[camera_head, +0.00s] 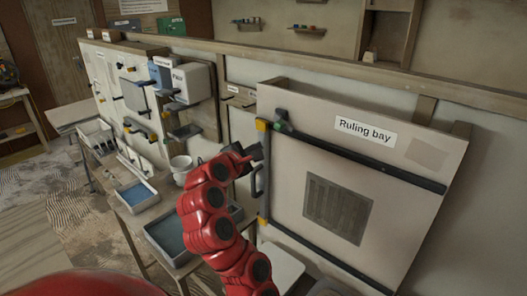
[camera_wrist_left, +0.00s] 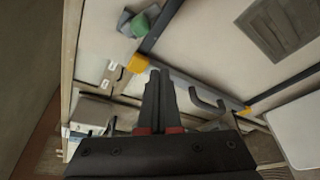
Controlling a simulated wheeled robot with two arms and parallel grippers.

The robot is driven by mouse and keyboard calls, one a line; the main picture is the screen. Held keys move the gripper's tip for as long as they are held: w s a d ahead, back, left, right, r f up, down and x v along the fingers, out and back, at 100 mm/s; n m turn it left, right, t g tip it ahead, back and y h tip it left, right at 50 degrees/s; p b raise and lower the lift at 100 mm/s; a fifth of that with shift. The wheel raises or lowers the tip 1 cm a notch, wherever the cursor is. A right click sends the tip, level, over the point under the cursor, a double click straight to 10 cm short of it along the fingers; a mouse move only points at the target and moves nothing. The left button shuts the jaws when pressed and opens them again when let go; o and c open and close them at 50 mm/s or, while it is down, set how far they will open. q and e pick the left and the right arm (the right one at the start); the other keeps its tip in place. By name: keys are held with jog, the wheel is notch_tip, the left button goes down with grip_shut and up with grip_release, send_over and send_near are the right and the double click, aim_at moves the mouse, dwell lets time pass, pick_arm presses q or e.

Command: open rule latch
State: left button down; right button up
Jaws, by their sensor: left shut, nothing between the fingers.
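The "Ruling bay" panel (camera_head: 400,165) is a pale upright board with dark rails along its top and lower edges and yellow blocks at the left corners. A small green piece (camera_head: 282,123) sits at the upper left end of the top rail; it may be the latch. It also shows in the wrist view (camera_wrist_left: 138,22). A dark handle (camera_head: 257,181) stands at the panel's left edge, also in the wrist view (camera_wrist_left: 207,102). My left gripper (camera_head: 255,152) is at this left edge, between green piece and handle. Its fingers (camera_wrist_left: 156,92) are together and empty; contact is unclear.
A grey vented plate (camera_head: 338,208) is on the panel. To the left, a bench holds blue-lined trays (camera_head: 138,194) and a white cup (camera_head: 181,165). A board with a white device (camera_head: 193,82) stands behind. Patterned floor lies open at the left.

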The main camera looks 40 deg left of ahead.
pick_arm(q)
jog(key=shift+s+a+r+b, duration=0.1)
jog(key=shift+s+r+b, duration=0.1)
jog(key=shift+s, duration=0.35)
jog(key=shift+s+a+r+b, duration=0.1)
jog(key=shift+s+b, duration=0.1)
jog(key=shift+s, duration=0.3)
jog(key=shift+a+f, duration=0.1)
jog(key=shift+f, duration=0.05)
